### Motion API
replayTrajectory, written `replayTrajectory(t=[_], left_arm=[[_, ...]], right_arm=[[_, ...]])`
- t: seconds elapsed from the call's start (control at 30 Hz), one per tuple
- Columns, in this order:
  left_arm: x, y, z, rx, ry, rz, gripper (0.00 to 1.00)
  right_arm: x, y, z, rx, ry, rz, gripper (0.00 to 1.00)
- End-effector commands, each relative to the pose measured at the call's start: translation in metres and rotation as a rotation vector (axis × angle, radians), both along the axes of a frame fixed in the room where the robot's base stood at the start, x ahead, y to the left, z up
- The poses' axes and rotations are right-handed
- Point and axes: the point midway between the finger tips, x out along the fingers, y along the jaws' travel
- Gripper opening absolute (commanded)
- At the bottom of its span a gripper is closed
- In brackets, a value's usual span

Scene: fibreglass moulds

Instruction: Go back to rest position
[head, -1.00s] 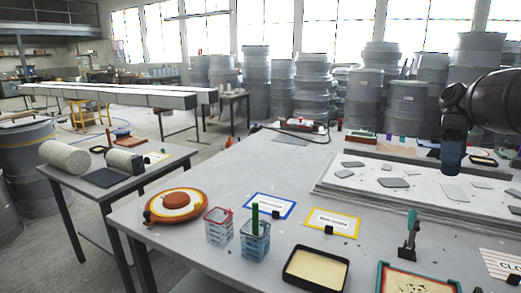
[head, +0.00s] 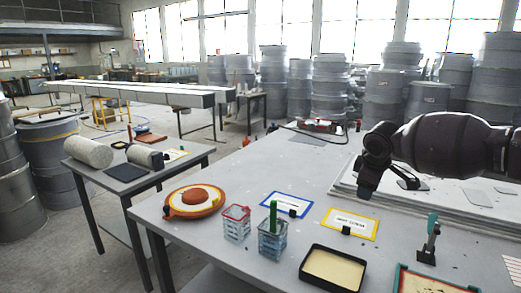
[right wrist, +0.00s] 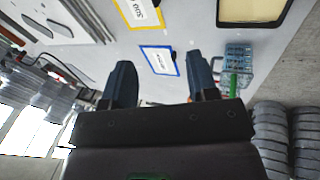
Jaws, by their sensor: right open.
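My right gripper (head: 369,185) hangs in the air above the big grey table (head: 222,200), at the end of my dark arm that comes in from the right. In the right wrist view its two fingers (right wrist: 161,78) stand apart with nothing between them but the view of the table and a blue-framed card (right wrist: 160,61). It is open, empty and apart from the things on the table. My left gripper is not in view.
On the table are an orange-and-white round piece (head: 196,200), two wire baskets (head: 237,223), a yellow-framed card (head: 350,223), a black tray (head: 332,267) and an upright teal-handled tool (head: 430,238). A side table (head: 190,160) holds rolls. Drums (head: 330,85) stand behind.

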Motion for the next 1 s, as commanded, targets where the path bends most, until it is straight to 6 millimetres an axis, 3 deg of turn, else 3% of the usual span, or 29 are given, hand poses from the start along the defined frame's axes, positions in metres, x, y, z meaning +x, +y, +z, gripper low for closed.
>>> replayTrajectory(t=[0.03, 0.2, 0.4, 0.5, 0.73, 0.87, 1.0], left_arm=[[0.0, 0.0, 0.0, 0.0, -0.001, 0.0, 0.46], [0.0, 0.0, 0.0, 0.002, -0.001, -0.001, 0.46], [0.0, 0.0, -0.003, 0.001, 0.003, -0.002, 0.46], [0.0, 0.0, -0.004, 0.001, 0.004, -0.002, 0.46], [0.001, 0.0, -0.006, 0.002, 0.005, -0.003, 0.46], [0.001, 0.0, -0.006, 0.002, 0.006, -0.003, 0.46], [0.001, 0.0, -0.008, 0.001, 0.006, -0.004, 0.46]], right_arm=[[-0.001, 0.03, -0.023, 0.022, -0.04, 0.068, 0.54], [-0.009, 0.114, -0.068, 0.13, -0.198, 0.24, 0.54], [-0.038, 0.192, -0.101, 0.309, -0.351, 0.373, 0.54], [-0.055, 0.221, -0.11, 0.403, -0.421, 0.407, 0.54], [-0.096, 0.258, -0.12, 0.606, -0.574, 0.419, 0.54], [-0.115, 0.262, -0.124, 0.698, -0.656, 0.384, 0.54], [-0.135, 0.253, -0.128, 0.771, -0.736, 0.32, 0.54]])
